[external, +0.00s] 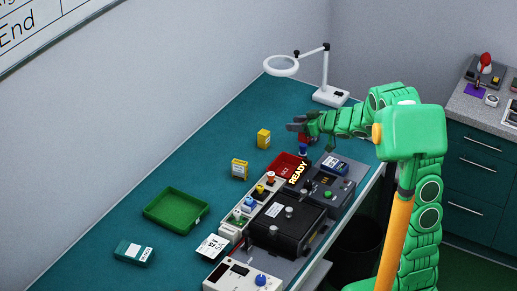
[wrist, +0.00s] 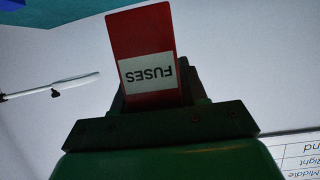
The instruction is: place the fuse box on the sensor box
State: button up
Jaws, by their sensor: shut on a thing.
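The fuse box (wrist: 146,50) is a red box with a white label reading FUSES, upside down in the wrist view. My gripper (wrist: 152,95) is shut on its lower end; the rest stands out past the fingers. In the external view my gripper (external: 298,127) is above the far end of the equipment row, and a small red patch shows by the fingers. I cannot tell which box is the sensor box, as small labels are unreadable. Candidates on the bench are a teal box (external: 134,253), two yellow boxes (external: 264,138) (external: 240,169) and a blue box (external: 335,164).
A green tray (external: 149,212) lies on the left of the bench; a red tray (external: 283,164) is by the READY sign (external: 297,173). A black fixture (external: 270,234) stands in the front row. A magnifier lamp (external: 327,80) stands at the back.

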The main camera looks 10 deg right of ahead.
jog(key=s+d+f, duration=0.1)
jog(key=s+d, duration=1.1)
jog(key=d, duration=0.2)
send_over(325, 160)
jog(key=shift+n+y, duration=0.3)
jog(key=shift+s+f, duration=0.2)
jog(key=shift+f, duration=4.8)
jog(key=shift+f+g, duration=0.25)
jog(key=shift+g, duration=0.05)
jog(key=shift+f, duration=1.3)
jog(key=shift+f, duration=0.15)
